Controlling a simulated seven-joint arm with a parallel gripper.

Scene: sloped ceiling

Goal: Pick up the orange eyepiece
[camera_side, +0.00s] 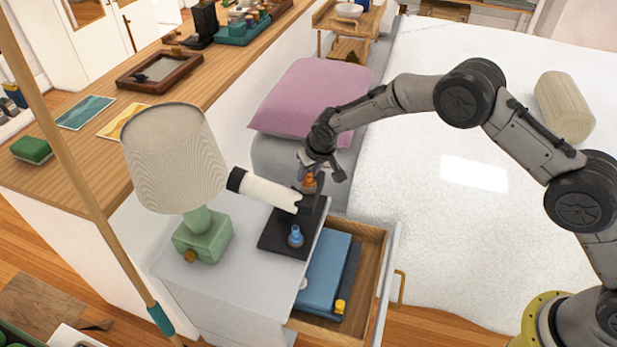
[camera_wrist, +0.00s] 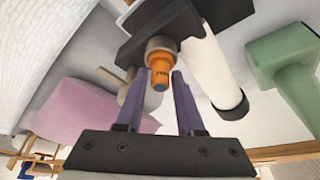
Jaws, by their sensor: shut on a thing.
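The orange eyepiece (camera_side: 309,181) is a small orange cylinder at the near end of a white telescope tube (camera_side: 268,190) on a black stand (camera_side: 274,241). In the wrist view the orange eyepiece (camera_wrist: 160,68) has dark lettering and a blue end, and meets a brownish-grey collar (camera_wrist: 162,45). I cannot tell whether it is seated in the collar. My gripper (camera_side: 312,170) is at the eyepiece, its purple fingers shut on either side of it. The fingers also show in the wrist view (camera_wrist: 161,80).
A blue eyepiece (camera_side: 295,238) stands on the black base. The open drawer (camera_side: 365,262) below holds a blue book (camera_side: 323,268) and a yellow piece (camera_side: 340,307). A green lamp (camera_side: 203,235) stands left of the telescope. The bed (camera_side: 455,130) is right, with a pink pillow (camera_side: 305,97).

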